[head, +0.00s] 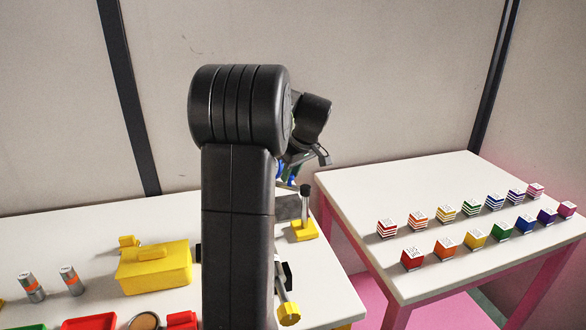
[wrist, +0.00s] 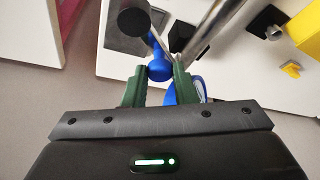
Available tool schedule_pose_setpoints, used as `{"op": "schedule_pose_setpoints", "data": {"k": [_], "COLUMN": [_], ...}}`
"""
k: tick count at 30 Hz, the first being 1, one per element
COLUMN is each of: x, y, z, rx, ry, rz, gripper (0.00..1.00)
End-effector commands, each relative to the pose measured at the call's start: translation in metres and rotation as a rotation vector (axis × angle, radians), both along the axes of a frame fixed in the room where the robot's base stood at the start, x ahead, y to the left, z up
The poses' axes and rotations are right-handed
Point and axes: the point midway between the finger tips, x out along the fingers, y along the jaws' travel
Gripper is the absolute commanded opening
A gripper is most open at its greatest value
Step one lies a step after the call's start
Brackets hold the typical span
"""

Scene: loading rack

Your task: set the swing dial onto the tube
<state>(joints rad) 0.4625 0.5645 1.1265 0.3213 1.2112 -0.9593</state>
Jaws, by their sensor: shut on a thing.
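My gripper (wrist: 160,82) has its green fingers shut on a blue part with a pale face behind it, which I take for the swing dial (wrist: 159,70). Much of the dial is hidden by the fingers and gripper body. In the head view a bit of blue (head: 279,171) shows beside my arm, which hides most of the gripper. A shiny silver tube (wrist: 207,32) runs just beyond the fingers in the wrist view. I cannot tell whether the dial touches it. A dark-topped post (wrist: 134,18) stands close by; in the head view it rises from a yellow base (head: 304,231).
A yellow box (head: 153,270), two grey cylinders with orange bands (head: 71,282) and red trays (head: 90,324) are on the white table at left. A yellow-ended rod (head: 289,314) lies near its right edge. A second table (head: 350,205) holds several coloured cubes.

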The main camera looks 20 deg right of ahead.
Motion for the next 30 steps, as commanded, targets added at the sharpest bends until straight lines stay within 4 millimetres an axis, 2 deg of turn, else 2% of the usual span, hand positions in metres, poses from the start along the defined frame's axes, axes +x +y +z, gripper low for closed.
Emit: {"op": "schedule_pose_setpoints", "data": {"k": [15, 21, 30], "x": [-0.017, -0.023, -0.027], "y": [0.008, 0.009, 0.009], "z": [0.001, 0.001, 0.001], "rx": [0.000, -0.001, -0.001], "ry": [-0.001, -0.002, -0.002], "rz": [0.463, 0.588, 0.686], "gripper": [0.00, 0.00, 0.00]}}
